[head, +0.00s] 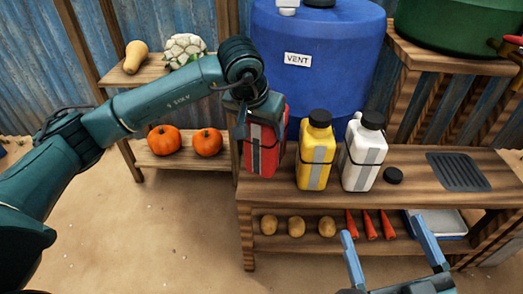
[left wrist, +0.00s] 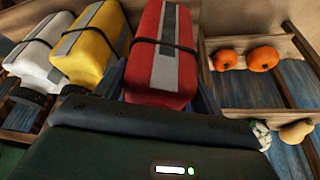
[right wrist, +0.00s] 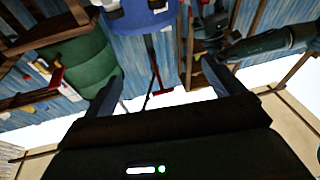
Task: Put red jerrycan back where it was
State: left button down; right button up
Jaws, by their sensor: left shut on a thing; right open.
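The red jerrycan (head: 262,150), with a grey stripe and black strap, is upright at the left end of the wooden bench top (head: 420,200). My left gripper (head: 256,104) is shut on its top from above, hiding its cap and handle. I cannot tell whether its base touches the bench. In the left wrist view the red jerrycan (left wrist: 165,55) reaches out from the gripper. My right gripper (head: 388,255) is open and empty in front of the lower shelf; its fingers also show in the right wrist view (right wrist: 170,88).
A yellow jerrycan (head: 316,155) and a white jerrycan (head: 362,158) stand just right of the red one. A black cap (head: 393,175) and dark grate (head: 458,171) lie further right. A blue drum (head: 340,60) stands behind. Potatoes (head: 297,227) and carrots (head: 370,226) lie on the lower shelf.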

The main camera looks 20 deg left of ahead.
aim_at(261, 143)
pick_arm(q)
jog(key=shift+f+b, duration=0.65)
jog(key=shift+f, duration=1.6)
pick_arm(e)
jog(key=shift+a+r+y, duration=0.1)
jog(key=shift+r+y, duration=0.25)
jog(key=shift+y, duration=0.15)
pick_arm(q)
jog(key=shift+f, duration=0.15)
jog(key=shift+c, duration=1.1)
grip_release()
pick_arm(e)
jog(key=shift+w+r, duration=0.1)
jog(key=shift+w, duration=0.05)
